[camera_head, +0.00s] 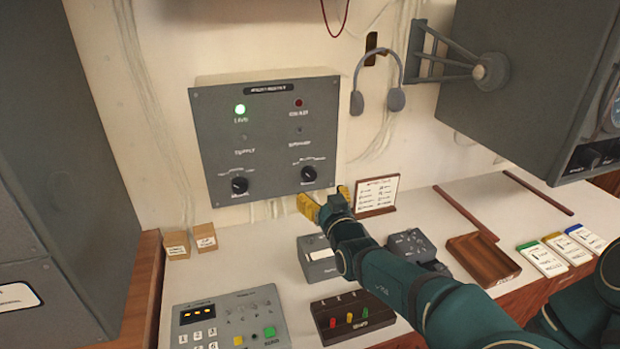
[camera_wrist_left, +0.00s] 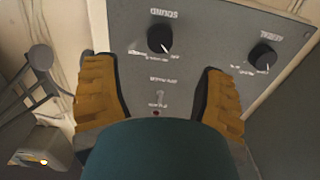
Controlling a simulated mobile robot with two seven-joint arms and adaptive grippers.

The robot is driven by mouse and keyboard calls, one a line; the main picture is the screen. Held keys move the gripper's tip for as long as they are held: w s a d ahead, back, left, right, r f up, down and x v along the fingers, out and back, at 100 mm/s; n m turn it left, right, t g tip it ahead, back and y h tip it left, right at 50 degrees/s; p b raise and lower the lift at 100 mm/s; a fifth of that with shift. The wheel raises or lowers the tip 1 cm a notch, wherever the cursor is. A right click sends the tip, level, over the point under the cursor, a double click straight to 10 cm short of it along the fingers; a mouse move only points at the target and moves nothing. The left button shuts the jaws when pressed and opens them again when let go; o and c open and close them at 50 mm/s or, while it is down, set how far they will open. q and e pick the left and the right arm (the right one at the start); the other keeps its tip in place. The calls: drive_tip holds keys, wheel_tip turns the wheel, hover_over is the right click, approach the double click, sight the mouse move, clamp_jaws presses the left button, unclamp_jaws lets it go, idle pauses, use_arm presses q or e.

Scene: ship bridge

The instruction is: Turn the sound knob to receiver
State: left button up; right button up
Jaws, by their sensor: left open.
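The grey panel (camera_head: 265,130) hangs on the wall and has two black knobs in its lower part. The sound knob (camera_head: 308,174) is the right one in the head view. It also shows in the wrist view (camera_wrist_left: 160,38), where the panel appears upside down and its white pointer slants to the lower right. My left gripper (camera_head: 325,199) is open and empty, just below this knob in the head view. In the wrist view its orange fingers (camera_wrist_left: 156,68) are spread wide to either side of the knob's column, apart from the knob. The small position labels are too blurred to read.
The other knob (camera_head: 240,185) is to the left on the panel. A headset (camera_head: 378,95) hangs at right. A small framed card (camera_head: 377,195) stands on the desk near my gripper. Below are a keypad unit (camera_head: 230,320), a button box (camera_head: 350,318) and a wooden tray (camera_head: 483,258).

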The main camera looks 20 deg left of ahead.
sight(310, 177)
use_arm(q)
drive_tip(key=x, duration=0.9)
drive_tip(key=shift+o, duration=0.2)
drive_tip(key=shift+s, duration=0.1)
clamp_jaws()
